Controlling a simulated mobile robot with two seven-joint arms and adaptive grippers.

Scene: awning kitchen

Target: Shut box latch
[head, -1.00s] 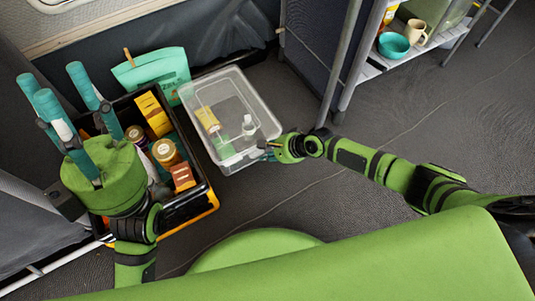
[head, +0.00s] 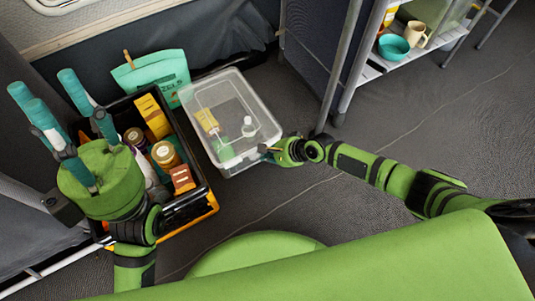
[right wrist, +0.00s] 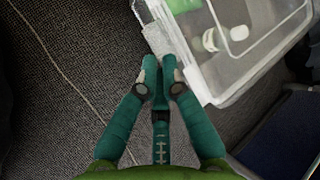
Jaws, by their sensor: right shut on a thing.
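A clear plastic box (head: 261,103) with a pale rim stands on the floor, and its contents show through it. In the right wrist view the box (right wrist: 217,81) is at upper right, and a narrow translucent latch flap (right wrist: 155,38) is at its edge. My right gripper (head: 268,151) is at the box's near side. In the right wrist view its fingertips (right wrist: 160,72) are close together at the flap's lower end, shut on what seems to be the latch; the exact contact is partly hidden. My left gripper (head: 45,86) is raised over the crate's left side, fingers spread and empty.
A black and orange crate (head: 199,216) full of jars and packets stands left of the box, partly hidden by my left arm. A teal pouch (head: 160,74) is behind it. A shelf (head: 385,60) with a bowl and mug is at upper right. Floor is clear on the right.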

